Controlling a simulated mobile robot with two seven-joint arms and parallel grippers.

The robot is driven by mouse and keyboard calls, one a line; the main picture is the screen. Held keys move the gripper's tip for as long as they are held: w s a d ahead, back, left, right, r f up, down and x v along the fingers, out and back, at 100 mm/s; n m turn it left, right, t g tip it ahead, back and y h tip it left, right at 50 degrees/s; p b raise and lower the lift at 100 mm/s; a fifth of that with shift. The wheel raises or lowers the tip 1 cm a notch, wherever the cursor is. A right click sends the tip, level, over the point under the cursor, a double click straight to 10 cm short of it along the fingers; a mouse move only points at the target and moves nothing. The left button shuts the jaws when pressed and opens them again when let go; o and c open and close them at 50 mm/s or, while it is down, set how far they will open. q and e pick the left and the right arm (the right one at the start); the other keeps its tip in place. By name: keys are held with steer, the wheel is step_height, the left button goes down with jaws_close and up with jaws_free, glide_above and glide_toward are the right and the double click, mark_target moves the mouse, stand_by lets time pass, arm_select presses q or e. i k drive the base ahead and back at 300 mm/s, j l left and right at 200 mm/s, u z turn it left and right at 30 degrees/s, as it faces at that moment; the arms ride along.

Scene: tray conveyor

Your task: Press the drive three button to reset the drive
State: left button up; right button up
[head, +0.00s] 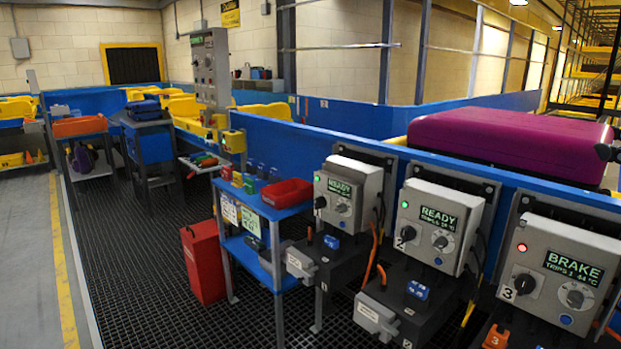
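The drive three box (556,270) is at the right edge, grey, mounted on the blue conveyor wall. Its display (573,268) reads BRAKE, with a trips line and a temperature below. A red lamp (522,247) is lit at its upper left. A black rotary knob (524,284) sits beside the number 3. A round grey dial (575,298) is to the right of it. A small blue button (566,320) sits below the dial, on the lower edge of the face. Neither of my grippers is in view.
The drive two box (437,225) and drive one box (347,195) read READY with green lamps. Motor units stand below them. A blue cart (258,205) with a red bin (287,193) stands left of them. A purple case (510,140) lies behind the wall. Dark grated floor (150,270) is open at left.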

mark_target(565, 320)
steer(key=z, duration=1.4)
